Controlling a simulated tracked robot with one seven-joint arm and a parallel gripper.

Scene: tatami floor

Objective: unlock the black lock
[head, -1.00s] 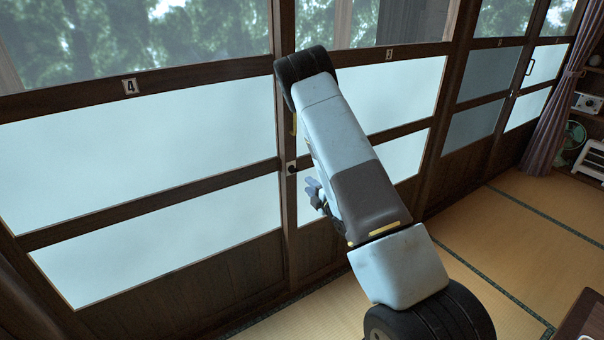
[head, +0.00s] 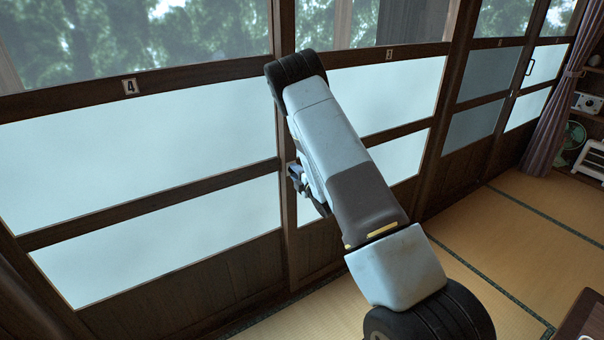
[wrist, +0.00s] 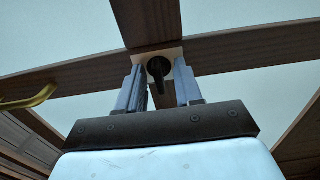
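The black lock (wrist: 158,68) shows in the wrist view as a dark knob on a pale plate, fixed where the wooden door bars cross. My gripper (wrist: 159,78) is open, with one finger on each side of the lock in the picture. I cannot tell whether either finger touches it or how deep the lock sits between them. In the head view my gripper (head: 297,178) is at the door post between panels 4 and 3, partly behind my arm. The lock cannot be made out there.
A brass handle (wrist: 30,100) sticks out left of the gripper in the wrist view. Sliding doors with frosted panes (head: 150,150) fill the wall. A curtain (head: 555,115) and a green fan (head: 572,138) are at the right.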

